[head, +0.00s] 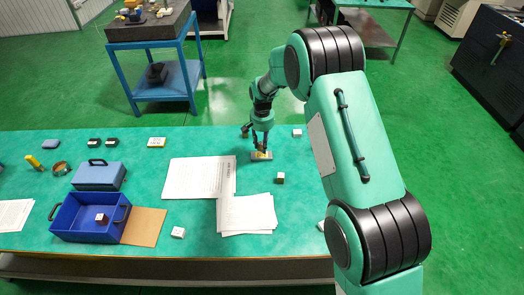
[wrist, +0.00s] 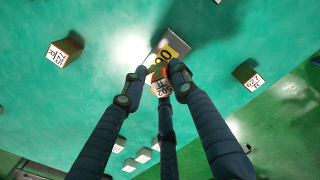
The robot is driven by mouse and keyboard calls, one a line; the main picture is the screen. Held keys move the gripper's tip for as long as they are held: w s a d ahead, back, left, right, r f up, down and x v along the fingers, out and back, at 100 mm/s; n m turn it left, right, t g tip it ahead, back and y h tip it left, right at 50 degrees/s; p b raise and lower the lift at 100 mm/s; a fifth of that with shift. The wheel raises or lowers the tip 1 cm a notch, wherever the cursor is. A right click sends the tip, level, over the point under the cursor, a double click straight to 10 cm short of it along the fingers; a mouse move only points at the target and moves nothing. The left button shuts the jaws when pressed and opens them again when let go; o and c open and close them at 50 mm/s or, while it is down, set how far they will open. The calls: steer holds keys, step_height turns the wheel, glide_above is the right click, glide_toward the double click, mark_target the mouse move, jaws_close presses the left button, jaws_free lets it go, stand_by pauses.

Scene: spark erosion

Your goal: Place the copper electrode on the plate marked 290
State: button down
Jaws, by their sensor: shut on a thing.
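My gripper (wrist: 160,77) is shut on a small copper-coloured block (wrist: 158,74) with a white label, its marking reading roughly "502". In the head view my gripper (head: 261,146) is low over a grey plate (head: 254,158) with a yellow label. The plate (wrist: 160,48) lies just beyond the fingertips in the wrist view. Its number is partly hidden by the block and a finger; only the end, perhaps "90", shows. I cannot tell whether the block touches the plate.
Labelled blocks stand nearby, one in front of the plate (head: 279,178) and one behind (head: 297,133). Paper sheets (head: 200,178) lie left. An open blue box (head: 75,232) holds a reddish block (head: 102,219); a closed blue case (head: 98,177) stands behind it.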

stand_by(0.3)
steer(key=shift+f+b, duration=0.45)
steer(key=shift+f, duration=1.25)
steer(key=shift+f, duration=0.15)
steer(key=c, duration=1.4)
jaws_free()
steer(key=shift+o, duration=0.2)
step_height(320, 180, up, 12)
steer(key=shift+r+p, duration=0.1)
steer(key=shift+p, duration=1.15)
